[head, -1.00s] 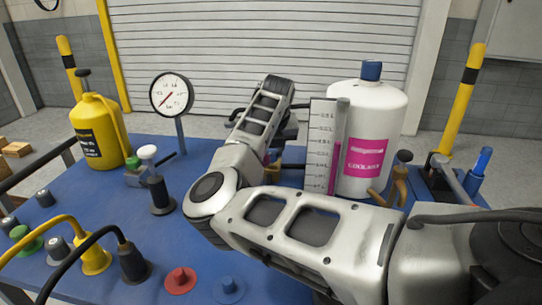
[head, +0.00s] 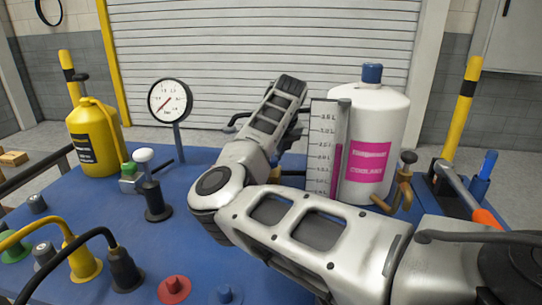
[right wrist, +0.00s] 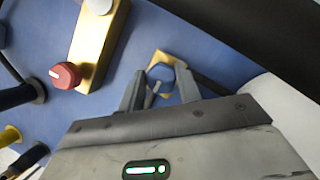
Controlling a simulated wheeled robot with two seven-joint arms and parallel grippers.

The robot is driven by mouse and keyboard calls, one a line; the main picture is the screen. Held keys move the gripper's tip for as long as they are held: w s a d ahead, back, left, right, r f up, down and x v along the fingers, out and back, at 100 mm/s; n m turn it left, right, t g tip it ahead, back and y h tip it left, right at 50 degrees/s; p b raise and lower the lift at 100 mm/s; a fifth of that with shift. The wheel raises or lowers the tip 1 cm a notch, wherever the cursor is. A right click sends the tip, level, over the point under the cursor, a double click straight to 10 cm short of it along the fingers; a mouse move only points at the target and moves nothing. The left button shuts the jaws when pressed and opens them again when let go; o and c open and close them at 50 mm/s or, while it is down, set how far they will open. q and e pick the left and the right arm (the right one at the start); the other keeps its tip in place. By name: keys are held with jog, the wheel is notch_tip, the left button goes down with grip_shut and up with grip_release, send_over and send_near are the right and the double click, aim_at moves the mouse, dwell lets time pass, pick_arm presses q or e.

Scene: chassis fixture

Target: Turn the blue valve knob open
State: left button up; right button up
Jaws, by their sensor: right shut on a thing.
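In the right wrist view, the blue valve knob (right wrist: 160,76) sits on a small brass body above the blue bench. My right gripper (right wrist: 161,84) has one finger on each side of the knob and is shut on it. A grey stem or handle shows between the fingers. In the head view, my right arm crosses the middle of the bench and hides the knob and the gripper. My left gripper is in neither view.
A red knob (right wrist: 65,75) on a brass block is left of the gripper. The head view shows a gauge (head: 170,101), a yellow jug (head: 94,138), a sight tube (head: 324,148), a white coolant bottle (head: 370,145) and black and yellow cables. The left bench has free patches.

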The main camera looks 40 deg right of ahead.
jog(key=o, duration=1)
jog(key=shift+c, duration=0.2)
jog(key=shift+s+r, duration=0.1)
jog(key=shift+r, duration=0.05)
jog(key=b+v, duration=0.1)
jog(key=v, duration=1.4)
jog(key=shift+r+b, duration=0.3)
jog(key=shift+s, duration=0.1)
